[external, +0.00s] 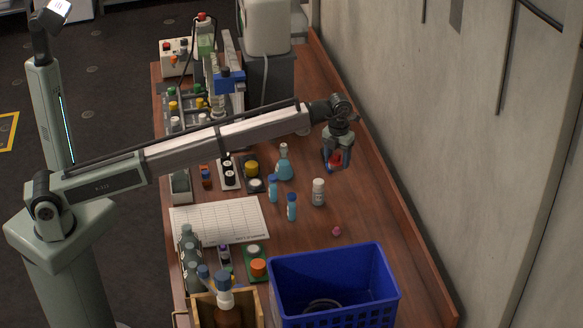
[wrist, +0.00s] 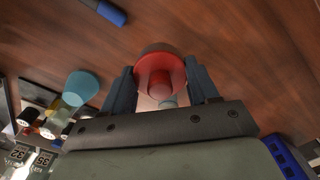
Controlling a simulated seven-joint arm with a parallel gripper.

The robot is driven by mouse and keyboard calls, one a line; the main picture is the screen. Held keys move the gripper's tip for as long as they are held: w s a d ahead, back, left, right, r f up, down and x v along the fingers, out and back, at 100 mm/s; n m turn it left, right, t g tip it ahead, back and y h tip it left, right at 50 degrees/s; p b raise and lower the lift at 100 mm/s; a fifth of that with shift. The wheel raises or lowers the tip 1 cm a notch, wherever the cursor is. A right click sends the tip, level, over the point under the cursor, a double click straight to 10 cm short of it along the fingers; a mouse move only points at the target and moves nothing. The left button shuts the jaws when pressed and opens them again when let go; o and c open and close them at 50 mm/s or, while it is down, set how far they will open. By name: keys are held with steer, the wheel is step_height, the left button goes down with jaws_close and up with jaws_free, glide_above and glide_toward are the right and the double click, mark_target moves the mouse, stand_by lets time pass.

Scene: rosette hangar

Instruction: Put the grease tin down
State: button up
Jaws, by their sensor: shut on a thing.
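The grease tin appears to be the round red thing (wrist: 160,68) with a raised knob in its middle. My gripper (wrist: 160,84) is shut on it, one dark finger on each side. In the external view the red of the tin (external: 336,160) shows between the fingertips of my gripper (external: 335,164). The gripper points down over the right part of the wooden bench (external: 365,205) and seems to hold the tin above the top. The tin's underside is hidden.
A white bottle (external: 318,192), blue vials (external: 291,207) and a blue flask (external: 284,167) stand left of the gripper. A small pink thing (external: 337,231) lies nearer the front. A blue crate (external: 385,290) stands at the front. Bare wood lies along the right edge.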

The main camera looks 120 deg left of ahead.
mark_target(336, 185)
steer(key=shift+f, duration=3.8)
steer(key=shift+f, duration=0.1)
steer(key=o, duration=1.1)
step_height(336, 185, up, 12)
steer(key=shift+r, duration=0.1)
